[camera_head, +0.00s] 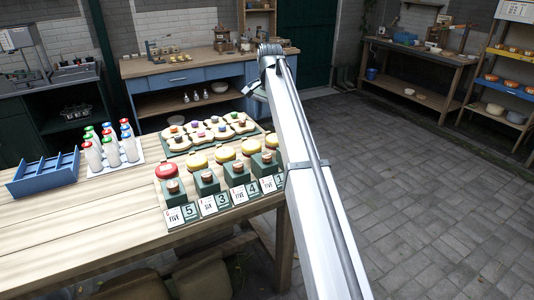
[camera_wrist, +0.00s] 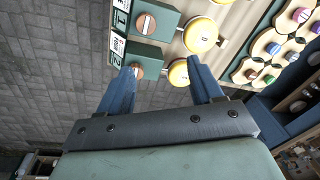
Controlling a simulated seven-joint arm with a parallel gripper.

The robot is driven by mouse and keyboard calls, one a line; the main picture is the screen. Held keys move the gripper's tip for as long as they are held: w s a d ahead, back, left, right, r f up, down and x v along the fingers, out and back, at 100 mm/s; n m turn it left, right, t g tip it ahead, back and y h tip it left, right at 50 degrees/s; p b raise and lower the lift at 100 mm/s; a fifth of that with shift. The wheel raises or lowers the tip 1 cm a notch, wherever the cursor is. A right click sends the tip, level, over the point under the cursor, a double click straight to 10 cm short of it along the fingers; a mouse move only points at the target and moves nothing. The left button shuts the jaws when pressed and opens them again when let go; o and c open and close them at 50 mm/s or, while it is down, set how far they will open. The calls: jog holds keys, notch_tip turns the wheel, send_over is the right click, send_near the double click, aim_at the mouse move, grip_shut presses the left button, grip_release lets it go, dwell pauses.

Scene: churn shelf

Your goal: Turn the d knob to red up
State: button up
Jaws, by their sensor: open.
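Wooden knobs sit on green blocks in a row at the table's front edge, each with a yellow or red disc behind it. The disc (camera_wrist: 201,35) whose letter looks like D is beside the wooden knob (camera_wrist: 146,23) on the block by card 1; that knob shows in the head view (camera_head: 266,157). The knob has a pale stripe; I cannot make out a red mark. My gripper (camera_wrist: 160,68) is open and empty. Its left finger partly covers the neighbouring knob (camera_wrist: 136,69) by card 2. In the head view my arm hides the gripper and the row's right end.
A tray of coloured pegs (camera_head: 205,130) lies behind the row. The table's front left (camera_head: 90,235) is clear.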

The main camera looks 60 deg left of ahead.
aim_at(267, 156)
jog(key=f+m, duration=0.1)
jog(key=f, duration=0.3)
jog(key=f+m, duration=0.1)
jog(key=f, duration=0.4)
jog(key=d+f+m, duration=0.1)
jog(key=f, duration=0.4)
jog(key=shift+s+m+h, duration=0.3)
jog(key=shift+s+h, duration=0.05)
jog(key=shift+h, duration=0.05)
jog(key=shift+c, duration=0.3)
jog(key=c, duration=1)
